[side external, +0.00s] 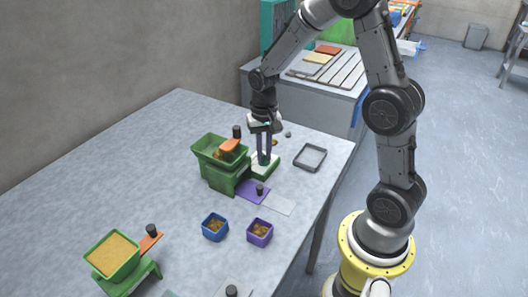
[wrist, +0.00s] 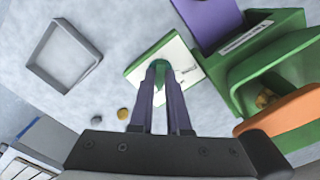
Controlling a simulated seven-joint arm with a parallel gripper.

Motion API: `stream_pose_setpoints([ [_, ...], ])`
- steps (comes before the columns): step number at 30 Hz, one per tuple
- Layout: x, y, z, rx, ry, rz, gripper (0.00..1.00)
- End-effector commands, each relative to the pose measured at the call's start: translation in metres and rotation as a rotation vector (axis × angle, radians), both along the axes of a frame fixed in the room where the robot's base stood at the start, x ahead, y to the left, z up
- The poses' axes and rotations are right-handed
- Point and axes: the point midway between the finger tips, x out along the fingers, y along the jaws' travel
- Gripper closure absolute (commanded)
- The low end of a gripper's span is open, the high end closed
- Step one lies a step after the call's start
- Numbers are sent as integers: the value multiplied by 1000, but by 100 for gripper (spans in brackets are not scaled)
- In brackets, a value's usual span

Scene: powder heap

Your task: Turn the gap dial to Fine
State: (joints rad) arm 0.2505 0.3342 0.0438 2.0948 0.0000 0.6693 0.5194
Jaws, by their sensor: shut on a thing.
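The gap dial is a green knob (wrist: 161,65) on a white plate (wrist: 142,70) with a green edge, beside the green mill (side external: 222,177). My gripper (wrist: 160,72) points down with its two fingers close together on the knob, which shows between the fingertips. In the side view my gripper (side external: 264,160) stands over the white plate (side external: 257,171), and its fingers hide the knob. The plate's markings are too small to read, so I cannot tell the dial's setting.
The mill's green hopper (wrist: 275,75) with an orange slide (wrist: 282,118) stands right beside my gripper in the wrist view. A grey square tray (side external: 310,158), a blue cup (side external: 215,227) and a purple cup (side external: 260,232) are nearby. A powder-filled green hopper (side external: 113,256) stands front left.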

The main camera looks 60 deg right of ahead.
Motion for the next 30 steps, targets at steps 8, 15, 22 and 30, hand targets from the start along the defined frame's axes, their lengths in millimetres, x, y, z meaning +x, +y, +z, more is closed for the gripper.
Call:
stream_pose_setpoints([
  [8, 1, 0, 1, -1, -2, 224, 100],
  [15, 1, 0, 1, -1, -3, 453, 100],
  [22, 1, 1, 1, -2, -2, 672, 100],
  [30, 1, 1, 1, -1, -1, 928, 100],
])
